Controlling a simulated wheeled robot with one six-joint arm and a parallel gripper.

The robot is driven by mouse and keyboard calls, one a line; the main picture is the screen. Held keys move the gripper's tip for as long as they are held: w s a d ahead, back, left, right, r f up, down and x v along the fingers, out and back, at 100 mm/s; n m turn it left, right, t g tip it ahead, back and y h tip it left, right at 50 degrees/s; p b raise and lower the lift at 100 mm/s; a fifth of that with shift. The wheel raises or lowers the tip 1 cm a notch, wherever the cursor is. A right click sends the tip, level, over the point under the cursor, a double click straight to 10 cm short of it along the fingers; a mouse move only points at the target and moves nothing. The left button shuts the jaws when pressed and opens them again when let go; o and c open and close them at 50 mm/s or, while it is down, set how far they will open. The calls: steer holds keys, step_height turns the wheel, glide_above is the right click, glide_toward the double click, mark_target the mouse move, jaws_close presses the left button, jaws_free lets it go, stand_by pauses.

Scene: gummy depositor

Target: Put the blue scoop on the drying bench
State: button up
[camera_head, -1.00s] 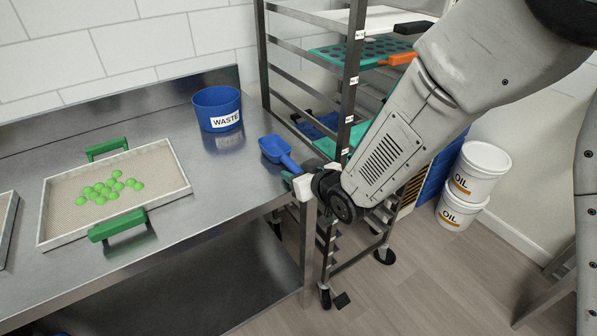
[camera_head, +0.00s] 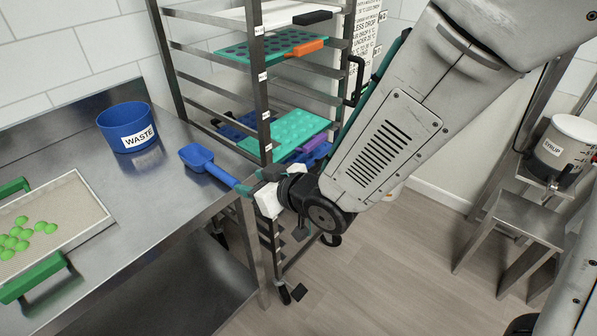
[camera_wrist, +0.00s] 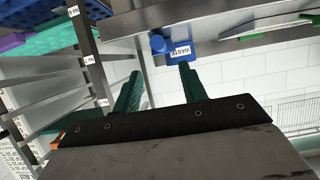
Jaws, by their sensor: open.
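The blue scoop (camera_head: 199,160) is at the right end of a steel bench (camera_head: 150,210), its handle pointing right toward my gripper. My gripper (camera_head: 257,181) is open at the handle's end, just off the bench edge. I cannot tell whether the handle lies between the fingers. In the wrist view the two teal fingers of my gripper (camera_wrist: 160,72) stand apart, with a blue piece, probably the scoop (camera_wrist: 157,43), beyond them. No label shows which surface is the drying bench.
A blue waste bin (camera_head: 127,130) stands behind the scoop. A tray (camera_head: 75,215) of green gummies with green handles is at left. A steel rack (camera_head: 262,95) with teal moulds stands close behind my gripper. A syrup pot (camera_head: 560,150) is at far right, with open floor between.

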steer(key=d+r+m+g+h, duration=0.1)
steer(key=d+r+m+h, duration=0.25)
steer(key=d, duration=0.75)
steer(key=d+r+m+h, duration=0.2)
steer(key=d+r+h, duration=0.15)
steer(key=d, duration=0.65)
steer(key=s+d+r+m+g+h, duration=0.1)
steer(key=s+d+r+m+g, duration=0.1)
steer(key=s+d, duration=0.5)
steer(key=s+d+r+m+g+h, duration=0.2)
steer(key=s+d, duration=0.4)
steer(key=s, duration=0.7)
steer(key=r+g, duration=0.1)
steer(key=g, duration=0.1)
steer(key=shift+d+r+g, duration=0.3)
steer(key=shift+d+r, duration=0.05)
steer(key=shift+w, duration=0.1)
